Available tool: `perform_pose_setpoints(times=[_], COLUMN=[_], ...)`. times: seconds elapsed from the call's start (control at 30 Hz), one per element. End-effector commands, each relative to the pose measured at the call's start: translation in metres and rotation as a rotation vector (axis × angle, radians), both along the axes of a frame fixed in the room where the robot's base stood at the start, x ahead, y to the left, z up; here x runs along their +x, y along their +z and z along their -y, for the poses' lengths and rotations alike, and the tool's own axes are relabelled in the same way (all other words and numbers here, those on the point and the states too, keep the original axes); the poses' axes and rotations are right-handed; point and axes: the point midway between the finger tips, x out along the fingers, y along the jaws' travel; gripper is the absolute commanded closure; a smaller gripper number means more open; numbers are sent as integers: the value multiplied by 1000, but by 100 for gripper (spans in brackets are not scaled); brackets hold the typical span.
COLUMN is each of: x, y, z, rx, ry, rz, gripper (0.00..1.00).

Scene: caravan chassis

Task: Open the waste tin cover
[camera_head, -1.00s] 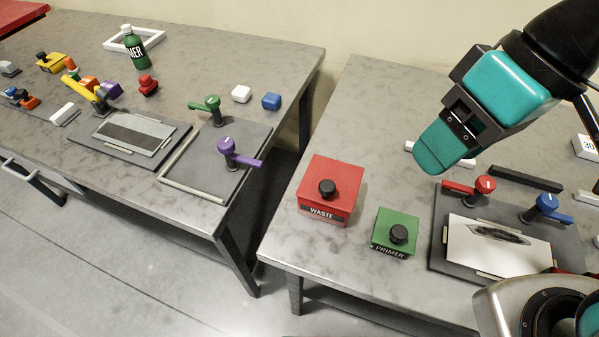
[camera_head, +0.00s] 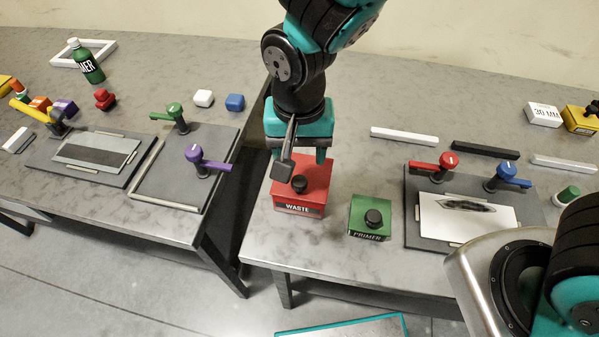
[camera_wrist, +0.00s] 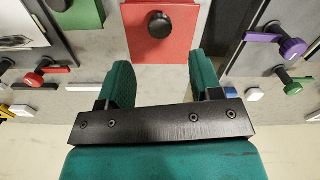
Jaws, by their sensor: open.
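The red waste tin (camera_head: 299,199) stands at the left front of the right-hand table, with a "WASTE" label on its front. Its cover is on and carries a black round knob (camera_head: 299,184). My gripper (camera_head: 300,158) points down above the back of the tin. In the wrist view the fingers of my gripper (camera_wrist: 162,82) are apart with nothing between them. The red tin (camera_wrist: 160,42) and its knob (camera_wrist: 160,25) lie beyond the fingertips there. The knob is outside the fingers.
A green primer tin (camera_head: 369,219) with a black knob stands right of the waste tin. A grey plate (camera_head: 412,232) with red and blue clamps is farther right. A gap separates this table from the left one, which holds a green clamp (camera_head: 175,113) and purple clamp (camera_head: 200,158).

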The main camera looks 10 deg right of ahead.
Motion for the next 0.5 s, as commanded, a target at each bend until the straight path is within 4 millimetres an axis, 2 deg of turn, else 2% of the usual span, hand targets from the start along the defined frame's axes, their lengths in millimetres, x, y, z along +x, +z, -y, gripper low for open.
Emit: perform_pose_setpoints(times=[0.1,0.23,0.5], x=[-1,-1,0], y=[-27,-52,-77], z=[1,1,0], rx=[-4,-3,0], ry=[1,1,2], rz=[-6,-5,-1], gripper=[41,41,41])
